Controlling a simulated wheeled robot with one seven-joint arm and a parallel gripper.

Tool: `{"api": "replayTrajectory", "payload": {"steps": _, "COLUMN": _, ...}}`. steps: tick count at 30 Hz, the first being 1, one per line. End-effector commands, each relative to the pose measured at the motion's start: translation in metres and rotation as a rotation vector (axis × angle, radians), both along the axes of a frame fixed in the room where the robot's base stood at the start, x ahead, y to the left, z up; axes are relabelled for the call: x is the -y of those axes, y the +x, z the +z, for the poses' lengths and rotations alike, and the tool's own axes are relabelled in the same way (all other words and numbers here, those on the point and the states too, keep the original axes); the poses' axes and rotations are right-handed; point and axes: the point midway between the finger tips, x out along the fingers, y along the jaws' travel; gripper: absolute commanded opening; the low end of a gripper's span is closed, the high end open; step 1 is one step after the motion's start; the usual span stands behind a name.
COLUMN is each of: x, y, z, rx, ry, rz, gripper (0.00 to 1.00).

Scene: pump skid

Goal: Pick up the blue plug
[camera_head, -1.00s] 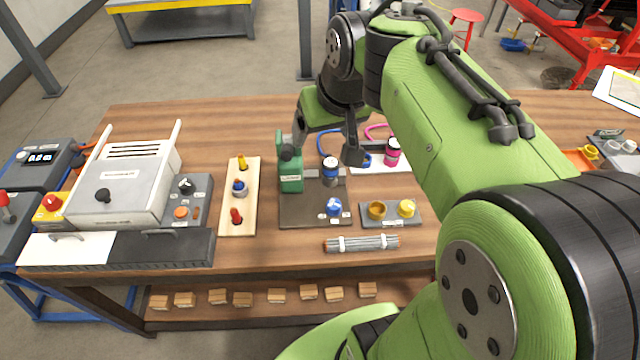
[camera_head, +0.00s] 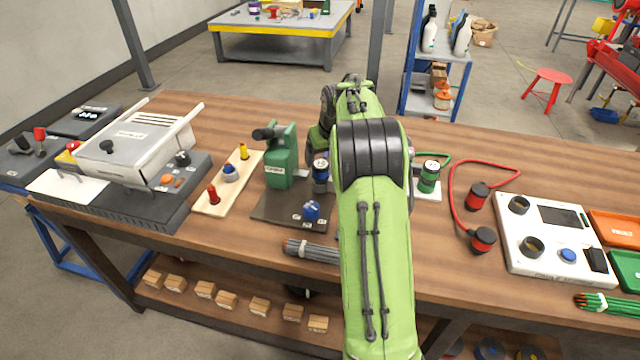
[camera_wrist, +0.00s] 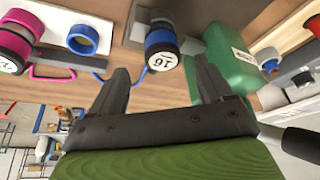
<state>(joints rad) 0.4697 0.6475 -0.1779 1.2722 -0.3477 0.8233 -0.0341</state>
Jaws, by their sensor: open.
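The blue plug (camera_wrist: 162,48), with a blue band, dark body and white face marked "16", shows top centre in the wrist view. In the head view it (camera_head: 320,172) stands on the dark plate beside the green pump, partly hidden by my arm. My gripper (camera_wrist: 160,84) is open and empty. In the wrist view its two fingers point towards the plug from either side, with the plug apart from them, beyond the tips. In the head view my gripper is hidden behind my arm.
The green pump (camera_head: 281,155) is close on one side; it also fills the right of the wrist view (camera_wrist: 222,62). A pink plug (camera_wrist: 16,38) and a blue ring (camera_wrist: 82,40) are on the other side. Grey rods (camera_head: 311,250) lie at the front. A green plug (camera_head: 428,178) stands to the right.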

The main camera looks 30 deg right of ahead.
Motion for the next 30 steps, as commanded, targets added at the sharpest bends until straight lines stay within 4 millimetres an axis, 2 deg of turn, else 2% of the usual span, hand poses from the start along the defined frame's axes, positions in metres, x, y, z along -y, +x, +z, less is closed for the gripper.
{"api": "replayTrajectory", "payload": {"steps": 1, "x": 0.001, "y": 0.004, "z": -0.012, "rx": 0.000, "ry": 0.000, "rz": 0.001, "gripper": 0.80}}
{"api": "replayTrajectory", "payload": {"steps": 8, "x": 0.002, "y": 0.014, "z": -0.033, "rx": 0.001, "ry": -0.001, "rz": 0.001, "gripper": 0.80}}
{"api": "replayTrajectory", "payload": {"steps": 15, "x": 0.004, "y": 0.030, "z": -0.072, "rx": 0.001, "ry": -0.001, "rz": 0.001, "gripper": 0.80}}
{"api": "replayTrajectory", "payload": {"steps": 21, "x": 0.005, "y": 0.031, "z": -0.070, "rx": 0.003, "ry": -0.001, "rz": 0.001, "gripper": 0.80}}
{"api": "replayTrajectory", "payload": {"steps": 30, "x": 0.005, "y": 0.030, "z": -0.070, "rx": 0.002, "ry": -0.001, "rz": 0.000, "gripper": 0.34}}
